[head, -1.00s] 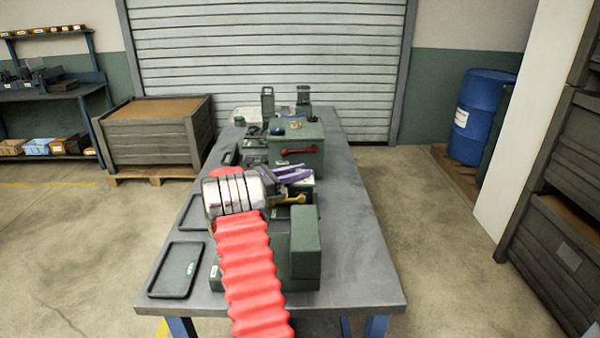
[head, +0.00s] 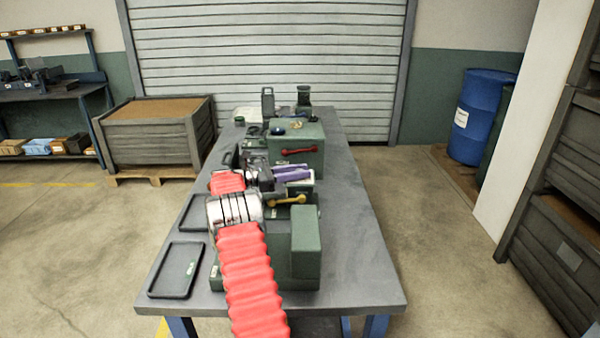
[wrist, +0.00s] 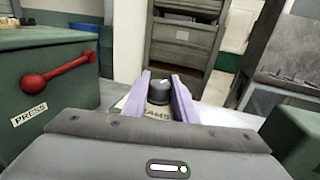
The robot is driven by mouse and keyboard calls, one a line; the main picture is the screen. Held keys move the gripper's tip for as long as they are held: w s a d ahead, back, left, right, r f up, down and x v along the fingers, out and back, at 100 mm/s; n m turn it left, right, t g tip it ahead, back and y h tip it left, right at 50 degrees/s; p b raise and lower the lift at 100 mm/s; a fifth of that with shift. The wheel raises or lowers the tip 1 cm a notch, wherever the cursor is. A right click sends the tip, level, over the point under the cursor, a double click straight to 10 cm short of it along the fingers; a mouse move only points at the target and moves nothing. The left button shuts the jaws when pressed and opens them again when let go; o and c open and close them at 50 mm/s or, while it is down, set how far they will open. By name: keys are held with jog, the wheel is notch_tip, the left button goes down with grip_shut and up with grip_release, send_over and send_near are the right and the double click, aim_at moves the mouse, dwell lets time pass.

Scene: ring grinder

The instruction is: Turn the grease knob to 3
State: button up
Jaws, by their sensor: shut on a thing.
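My gripper (wrist: 166,95) has two purple fingers, one on each side of a dark grey knob (wrist: 158,92) with a light mark on its top. It is shut on this knob. A pale label by the knob is partly hidden by the gripper, and I cannot read it in full or see any numbers. In the head view my gripper (head: 293,174) is at the middle of the table, just in front of the green box with the red lever. The knob is hidden there.
A green box (wrist: 40,85) marked PRESS carries a red lever (wrist: 57,75), close on the left in the wrist view. A yellow lever (head: 287,200) sits just in front of my gripper in the head view. Black trays (head: 175,270) lie along the table's (head: 355,240) left side; its right side is clear.

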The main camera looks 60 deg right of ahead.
jog(key=shift+w+r, duration=0.1)
jog(key=shift+w, duration=0.2)
jog(key=o, duration=1)
jog(key=shift+s, duration=0.15)
jog(key=shift+o, duration=0.2)
jog(key=v, duration=1.4)
